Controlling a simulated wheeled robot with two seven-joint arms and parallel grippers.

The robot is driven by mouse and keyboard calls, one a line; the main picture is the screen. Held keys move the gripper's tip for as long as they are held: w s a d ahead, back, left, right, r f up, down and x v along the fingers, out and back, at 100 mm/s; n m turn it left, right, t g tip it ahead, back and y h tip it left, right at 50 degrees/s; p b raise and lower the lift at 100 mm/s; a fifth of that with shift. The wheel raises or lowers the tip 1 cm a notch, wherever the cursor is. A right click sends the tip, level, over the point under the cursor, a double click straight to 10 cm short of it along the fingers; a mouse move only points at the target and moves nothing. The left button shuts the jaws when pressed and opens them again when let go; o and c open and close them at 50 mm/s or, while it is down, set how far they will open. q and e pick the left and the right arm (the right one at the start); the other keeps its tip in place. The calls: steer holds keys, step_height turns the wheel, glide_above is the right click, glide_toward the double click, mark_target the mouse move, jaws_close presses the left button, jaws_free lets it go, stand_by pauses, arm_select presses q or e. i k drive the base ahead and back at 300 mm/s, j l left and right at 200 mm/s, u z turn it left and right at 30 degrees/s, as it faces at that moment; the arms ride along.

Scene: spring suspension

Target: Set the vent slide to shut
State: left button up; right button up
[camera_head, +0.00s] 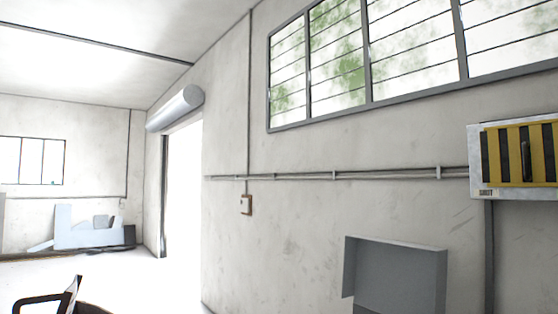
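The vent (476,160) is on the wall at the right edge of the head view, in a pale, scuffed housing that the picture's edge cuts off. Its front shows upright yellow bars (508,157) alternating with dark gaps. A dark upright handle (526,160) stands out from the yellow part. A small label reading "SHUT" (486,193) is at the lower left of the housing. The dark gaps show between the bars; the vent's right end is out of view. I cannot make out either gripper, and nothing touches the vent or handle.
A grey open-fronted box (398,272) is below the vent, to its left. A conduit (333,176) runs along the wall to the housing. A dark looped, chair-like object (68,296) is at the bottom left.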

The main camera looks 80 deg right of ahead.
mark_target(538, 162)
steer(key=z, duration=4.15)
steer(key=i+l+z, duration=0.2)
steer(key=i, duration=0.35)
steer(key=j, duration=0.1)
